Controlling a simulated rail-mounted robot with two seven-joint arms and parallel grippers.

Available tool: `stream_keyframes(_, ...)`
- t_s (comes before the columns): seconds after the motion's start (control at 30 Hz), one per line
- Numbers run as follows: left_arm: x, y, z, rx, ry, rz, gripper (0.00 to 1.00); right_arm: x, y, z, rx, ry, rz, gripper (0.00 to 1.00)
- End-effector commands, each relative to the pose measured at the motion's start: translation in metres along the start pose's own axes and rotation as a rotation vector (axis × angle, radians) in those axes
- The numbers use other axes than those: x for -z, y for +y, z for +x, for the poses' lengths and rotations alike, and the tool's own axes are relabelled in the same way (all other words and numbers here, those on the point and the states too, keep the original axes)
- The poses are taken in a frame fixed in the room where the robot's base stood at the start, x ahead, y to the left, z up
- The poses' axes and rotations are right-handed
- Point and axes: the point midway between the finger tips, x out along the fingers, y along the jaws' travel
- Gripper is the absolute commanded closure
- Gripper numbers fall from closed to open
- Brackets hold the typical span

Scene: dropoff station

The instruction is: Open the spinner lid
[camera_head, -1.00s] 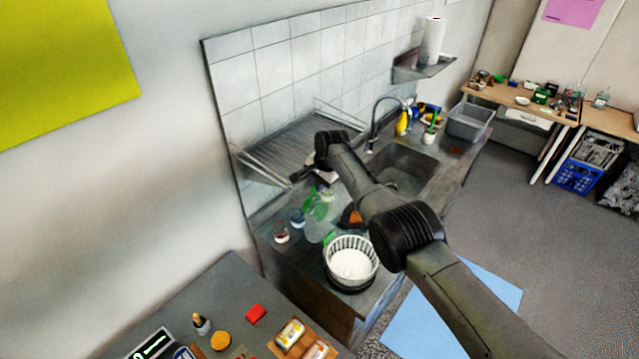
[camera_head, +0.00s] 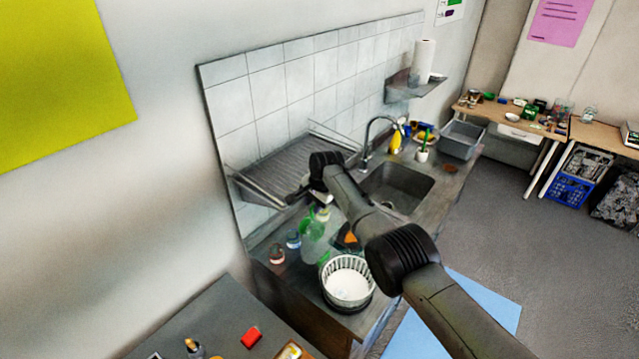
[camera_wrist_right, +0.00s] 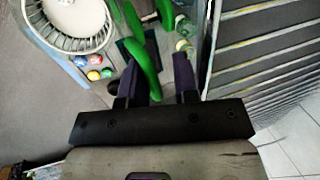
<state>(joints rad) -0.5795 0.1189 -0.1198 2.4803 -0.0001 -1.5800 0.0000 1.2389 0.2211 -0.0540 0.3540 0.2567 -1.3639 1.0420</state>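The spinner shows in the head view as a white slotted basket (camera_head: 347,284) in a dark outer bowl at the counter's near end. Its top looks uncovered, and I cannot make out a lid on it. The basket also shows at the upper left of the right wrist view (camera_wrist_right: 66,22). My right gripper (camera_wrist_right: 157,68) is open in the wrist view, right of the basket and apart from it. A green curved loop (camera_wrist_right: 146,60) passes between or just beyond its fingers; contact is unclear. In the head view the right arm largely hides this gripper. My left gripper is not in view.
A clear and green container (camera_head: 314,240) and small jars (camera_head: 277,254) stand beside the spinner. A ridged drying rack (camera_head: 290,165) and a sink (camera_head: 398,187) lie farther along the counter. A dark table with a red block (camera_head: 251,337) is nearer.

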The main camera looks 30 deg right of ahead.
Motion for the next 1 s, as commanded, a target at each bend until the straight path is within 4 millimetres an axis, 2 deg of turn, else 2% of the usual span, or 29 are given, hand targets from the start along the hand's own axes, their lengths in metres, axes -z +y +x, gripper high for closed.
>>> stream_keyframes(0.2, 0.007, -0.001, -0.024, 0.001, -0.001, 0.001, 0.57, -0.003, -0.003, -0.03, 0.007, -0.004, -0.002, 0.65)
stream_keyframes(0.7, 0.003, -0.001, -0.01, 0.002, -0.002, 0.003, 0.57, 0.001, -0.002, -0.112, 0.008, 0.002, 0.001, 0.65)
stream_keyframes(1.0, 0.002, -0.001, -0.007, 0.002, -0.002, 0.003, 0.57, 0.001, -0.002, -0.135, 0.008, 0.002, 0.001, 0.65)
